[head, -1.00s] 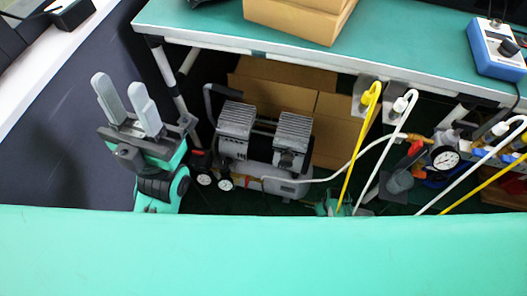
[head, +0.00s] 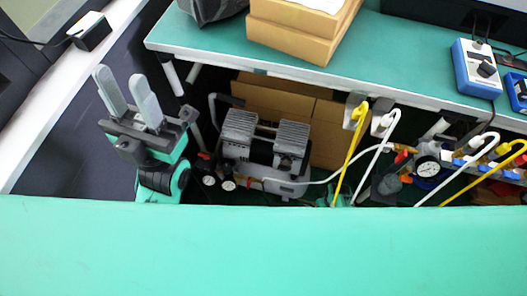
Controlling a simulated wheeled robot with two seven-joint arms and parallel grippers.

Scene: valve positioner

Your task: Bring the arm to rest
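My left gripper (head: 118,77) is raised at the left of the head view, its two grey fingers pointing up with a clear gap between them. It is open and holds nothing. It appears in front of the dark panel under the white ledge, left of the bench's near corner. Its teal wrist shows below it, and the rest of that arm is hidden behind the broad mint-green surface at the bottom. I cannot make out my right gripper.
A green-topped bench (head: 215,36) holds brown boxes (head: 300,36) and a blue-white instrument (head: 477,68). Below are an air compressor (head: 265,150), a pressure gauge (head: 428,167), and yellow (head: 350,155) and white hoses. A white ledge (head: 55,85) runs along the left.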

